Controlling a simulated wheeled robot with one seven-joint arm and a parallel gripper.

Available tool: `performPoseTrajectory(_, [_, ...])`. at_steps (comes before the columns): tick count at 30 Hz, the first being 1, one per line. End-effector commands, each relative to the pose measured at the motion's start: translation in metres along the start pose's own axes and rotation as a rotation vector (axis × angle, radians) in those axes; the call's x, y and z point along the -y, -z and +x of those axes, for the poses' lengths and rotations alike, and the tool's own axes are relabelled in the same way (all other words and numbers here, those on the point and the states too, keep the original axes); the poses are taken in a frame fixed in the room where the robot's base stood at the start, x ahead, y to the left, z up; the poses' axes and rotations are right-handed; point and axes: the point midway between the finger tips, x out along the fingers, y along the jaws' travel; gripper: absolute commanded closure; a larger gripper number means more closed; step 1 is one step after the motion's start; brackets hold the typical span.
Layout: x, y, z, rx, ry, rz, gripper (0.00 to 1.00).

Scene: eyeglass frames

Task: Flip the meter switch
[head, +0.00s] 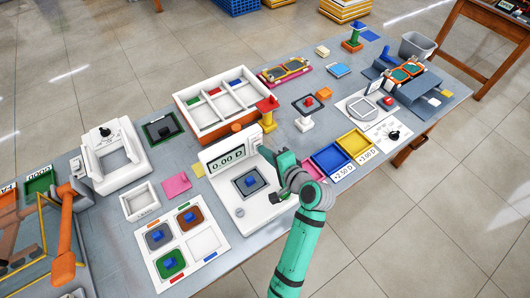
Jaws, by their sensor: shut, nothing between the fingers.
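The meter (236,198) is a white device near the table's middle front edge, with an upright display reading "0.00 D". A blue piece (249,181) sits on a dark square plate on its top. A small round grey button (239,212) is at its lower front corner. My gripper (279,197) is shut and empty, low over the right side of the meter, right of the blue piece. I cannot tell whether it touches the meter. I cannot make out the switch clearly; my gripper and wrist hide part of the meter's right side.
A white tray with compartments (187,124) stands behind the meter. Blue (330,159) and yellow (354,142) bins lie to the right. A white sorting board (203,241) lies at the left front. A red-topped yellow post (268,115) stands behind my wrist.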

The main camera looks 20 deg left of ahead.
Motion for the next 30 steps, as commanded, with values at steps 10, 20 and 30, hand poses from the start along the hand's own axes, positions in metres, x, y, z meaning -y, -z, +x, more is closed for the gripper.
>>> performPoseTrajectory(10, [0.021, -0.006, 0.000, 0.010, 0.029, -0.018, 1.00])
performPoseTrajectory(20, [0.020, -0.003, -0.015, 0.009, 0.022, -0.016, 1.00])
performPoseTrajectory(30, [0.015, 0.006, -0.084, -0.004, 0.003, -0.003, 1.00])
